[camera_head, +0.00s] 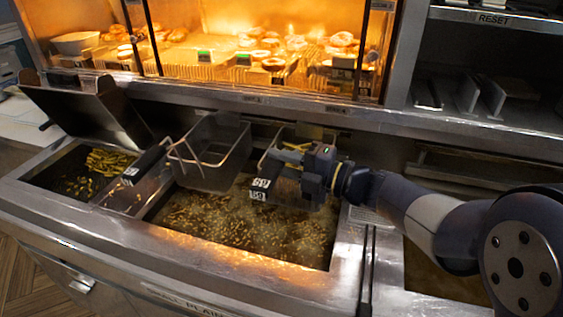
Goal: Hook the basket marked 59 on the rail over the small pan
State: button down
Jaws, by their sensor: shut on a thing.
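My gripper (304,172) is shut at a grey metal basket (287,133) at the right rear of the wide middle oil pan (240,222). The gripper hides much of the basket, and I cannot tell exactly which part it grips. Dark blocks with white number tags (259,190) show just left of the gripper; the digits are too small to read surely. A second grey basket (212,152) is at the middle pan's rear, with a dark handle and white tag (131,173). A narrower pan (65,178) at left holds oil and fries.
A raised dark metal lid (93,108) stands behind the left pan. A lit glass food cabinet (250,45) runs along the back. Another pan (435,272) lies at right under my arm. A shelf marked RESET (490,19) is at upper right.

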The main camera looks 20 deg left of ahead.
jog(key=shift+f, duration=0.15)
jog(key=c, duration=1.2)
grip_release()
jog(key=shift+o, duration=0.2)
jog(key=shift+f, duration=0.1)
jog(key=d+b, duration=0.3)
jog(key=d, duration=0.7)
jog(key=shift+s+d, duration=0.3)
jog(key=shift+d, duration=0.1)
jog(key=shift+a, duration=0.1)
jog(key=shift+w+a+p, duration=0.15)
jog(key=shift+a+p, duration=0.6)
jog(key=shift+a, duration=2.2)
